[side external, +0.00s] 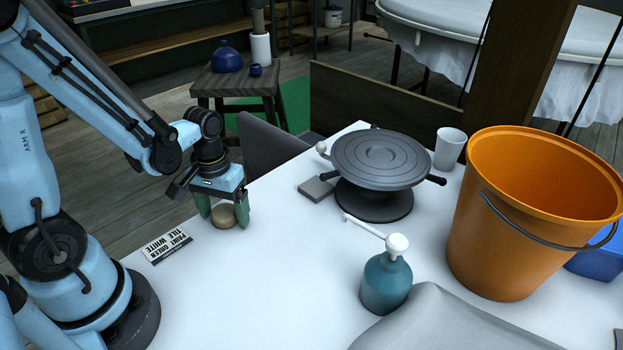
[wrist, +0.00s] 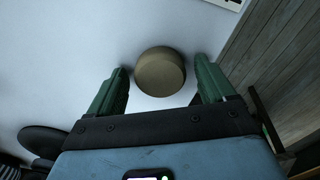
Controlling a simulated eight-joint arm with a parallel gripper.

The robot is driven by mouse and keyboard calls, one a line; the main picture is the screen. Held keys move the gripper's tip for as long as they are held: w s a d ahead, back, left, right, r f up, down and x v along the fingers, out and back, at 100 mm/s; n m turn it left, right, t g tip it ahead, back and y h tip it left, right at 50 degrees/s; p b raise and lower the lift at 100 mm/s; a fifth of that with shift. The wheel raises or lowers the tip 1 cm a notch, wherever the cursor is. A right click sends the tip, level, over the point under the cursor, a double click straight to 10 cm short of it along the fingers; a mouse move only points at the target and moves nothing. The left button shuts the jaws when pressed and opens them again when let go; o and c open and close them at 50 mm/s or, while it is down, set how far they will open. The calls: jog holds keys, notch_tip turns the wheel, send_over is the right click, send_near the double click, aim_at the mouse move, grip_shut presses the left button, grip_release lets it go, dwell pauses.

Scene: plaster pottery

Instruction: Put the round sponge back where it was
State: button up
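The round sponge (side external: 224,216) is a small tan disc lying on the white table near its left edge. It also shows in the wrist view (wrist: 160,72), between and a little beyond the green fingers. My gripper (side external: 223,212) is lowered over it with its fingers spread to either side. In the wrist view my gripper (wrist: 165,88) is open, with a visible gap between each finger and the sponge. The sponge appears to rest on the table. The pictures do not mark the place where the sponge was before.
A printed card (side external: 167,248) lies left of the sponge. A grey block (side external: 317,189), a dark turntable (side external: 380,160), a white cup (side external: 449,148), a teal pump bottle (side external: 386,284) and an orange bucket (side external: 530,210) stand to the right. The table (side external: 270,280) is clear in front.

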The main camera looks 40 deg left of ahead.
aim_at(224, 212)
jog(key=shift+r, duration=0.1)
jog(key=shift+r, duration=6)
jog(key=w+d+r+m+t, duration=0.1)
jog(key=w+d+m+t, duration=0.1)
jog(key=d+m+t, duration=0.3)
jog(key=shift+w+d+r+t, duration=0.25)
jog(key=shift+d+t, duration=0.15)
jog(key=shift+t, duration=0.7)
